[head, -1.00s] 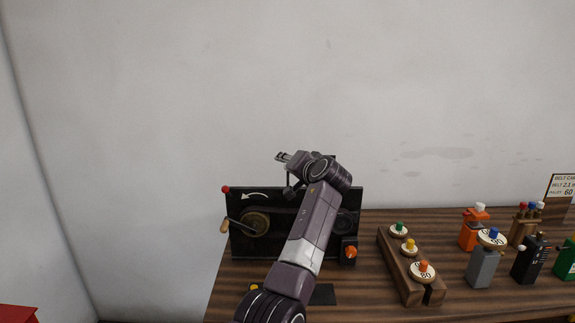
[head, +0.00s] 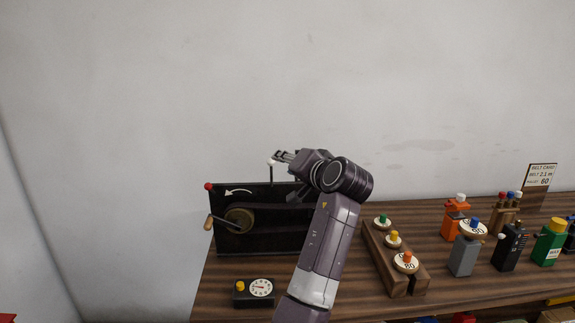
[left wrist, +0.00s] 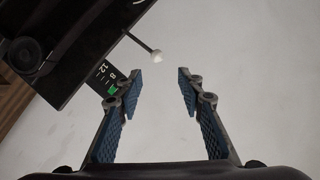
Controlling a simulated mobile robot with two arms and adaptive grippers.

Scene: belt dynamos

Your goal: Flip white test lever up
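The white-knobbed lever (head: 271,163) stands on a thin stem reaching above the top edge of the black dynamo panel (head: 270,225). In the left wrist view the white knob (left wrist: 156,56) sits at the end of its dark stem, just beyond the fingertips and near the gap between them. My left gripper (head: 284,155) is close beside the knob, to its right in the head view. In the left wrist view the gripper (left wrist: 158,75) is open with nothing between its fingers. My forearm hides the right part of the panel. My right gripper is not in view.
The panel has a hand crank (head: 238,221) and a red ball (head: 209,186). A small dial box (head: 261,289) lies in front. A wooden block with pulleys (head: 400,262) and several coloured units stand right on the table (head: 345,290). Space above the panel is free.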

